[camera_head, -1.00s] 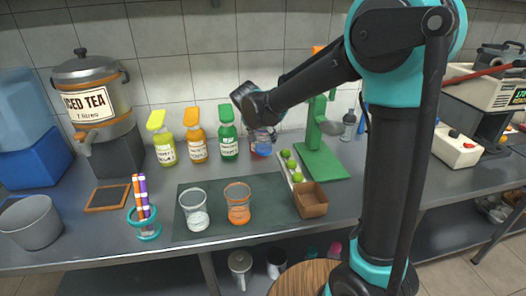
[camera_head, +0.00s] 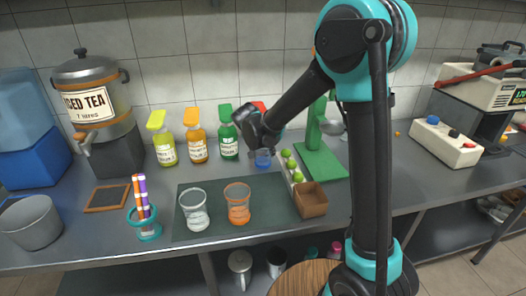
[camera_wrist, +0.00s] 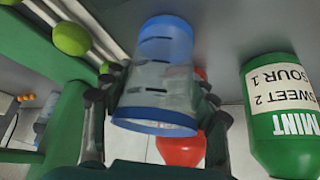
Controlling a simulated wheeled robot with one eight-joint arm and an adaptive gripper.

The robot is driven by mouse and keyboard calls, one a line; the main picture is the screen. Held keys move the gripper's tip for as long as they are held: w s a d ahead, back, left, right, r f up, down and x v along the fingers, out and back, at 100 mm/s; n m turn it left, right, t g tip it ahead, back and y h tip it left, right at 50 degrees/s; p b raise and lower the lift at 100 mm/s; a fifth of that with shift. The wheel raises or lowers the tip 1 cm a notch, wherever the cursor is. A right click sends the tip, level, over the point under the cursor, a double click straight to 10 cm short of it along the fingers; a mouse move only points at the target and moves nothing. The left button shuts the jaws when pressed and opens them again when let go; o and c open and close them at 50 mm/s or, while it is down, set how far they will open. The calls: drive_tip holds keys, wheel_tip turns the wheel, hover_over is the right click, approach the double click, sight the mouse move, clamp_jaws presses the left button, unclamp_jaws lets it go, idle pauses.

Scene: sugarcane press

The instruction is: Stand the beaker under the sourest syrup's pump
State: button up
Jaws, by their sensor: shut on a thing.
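A clear beaker with blue bands (camera_wrist: 155,75) is between the fingers of my gripper (camera_wrist: 150,105) in the wrist view. In the head view the beaker (camera_head: 263,158) is below my gripper (camera_head: 262,140), low over the counter; I cannot tell if it touches it. The green mint bottle (camera_wrist: 283,120) reads sweet 2, sour 1; it also shows in the head view (camera_head: 228,146). A red bottle (camera_wrist: 182,148) is behind the beaker, its label hidden; its red top (camera_head: 259,105) shows behind my arm. Yellow (camera_head: 165,150) and orange (camera_head: 197,148) pump bottles stand left of mint, their labels too small to read.
A clear beaker (camera_head: 194,210) and an orange-banded beaker (camera_head: 238,205) stand on the dark mat (camera_head: 215,232). A tray of limes (camera_head: 291,165), a brown box (camera_head: 311,200) and a green press (camera_head: 318,150) are to the right. The tea dispenser (camera_head: 90,95) is left.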

drive_tip(key=o, duration=1.3)
drive_tip(key=v, duration=1.2)
